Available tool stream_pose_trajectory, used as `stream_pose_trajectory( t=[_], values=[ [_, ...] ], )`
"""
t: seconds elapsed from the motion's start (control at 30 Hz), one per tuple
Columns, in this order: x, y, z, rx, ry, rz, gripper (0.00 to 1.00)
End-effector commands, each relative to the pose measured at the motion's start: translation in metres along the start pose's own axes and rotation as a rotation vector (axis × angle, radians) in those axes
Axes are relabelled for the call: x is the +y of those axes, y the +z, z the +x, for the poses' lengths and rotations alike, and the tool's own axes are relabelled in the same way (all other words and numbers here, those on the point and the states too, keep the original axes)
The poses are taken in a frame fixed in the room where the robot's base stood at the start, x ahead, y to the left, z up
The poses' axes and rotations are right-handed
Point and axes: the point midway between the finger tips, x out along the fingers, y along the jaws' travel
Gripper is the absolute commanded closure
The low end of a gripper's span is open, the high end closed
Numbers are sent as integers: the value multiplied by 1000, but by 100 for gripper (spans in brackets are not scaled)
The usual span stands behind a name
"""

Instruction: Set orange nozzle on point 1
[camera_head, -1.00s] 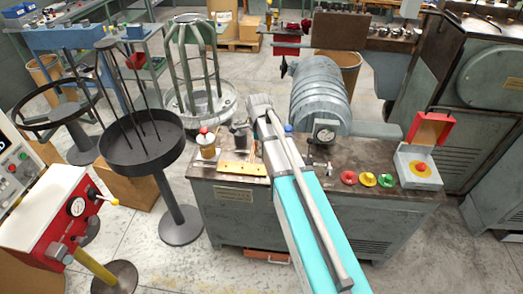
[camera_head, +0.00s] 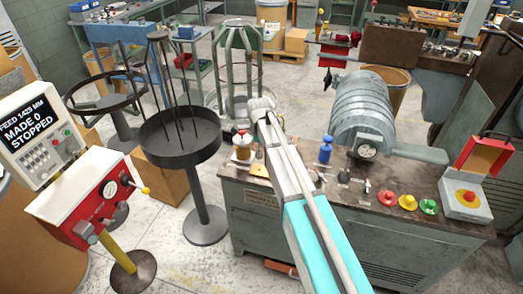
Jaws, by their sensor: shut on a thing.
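I cannot make out an orange nozzle or a mark for point 1 in the head view. The grey metal bench (camera_head: 300,236) stands at the middle right, with its dark top partly hidden by my arm. My arm reaches up from the bottom over the bench's left part, its far end above the bench's back edge. My gripper's jaws are not visible, so what they hold cannot be seen.
A red-topped jar (camera_head: 242,150), a yellow plate (camera_head: 258,170) and a blue bottle (camera_head: 325,150) stand near my arm. Red (camera_head: 387,198), yellow (camera_head: 407,202) and green (camera_head: 428,207) discs lie at right. A black round stand (camera_head: 180,155) is left of the bench.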

Motion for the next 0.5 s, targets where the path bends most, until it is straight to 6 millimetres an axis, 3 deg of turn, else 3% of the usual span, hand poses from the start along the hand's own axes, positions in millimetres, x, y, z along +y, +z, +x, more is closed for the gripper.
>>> stream_pose_trajectory(
  t=[0.5],
  values=[
    [0,0,15,0,0,0,100]
  ],
)
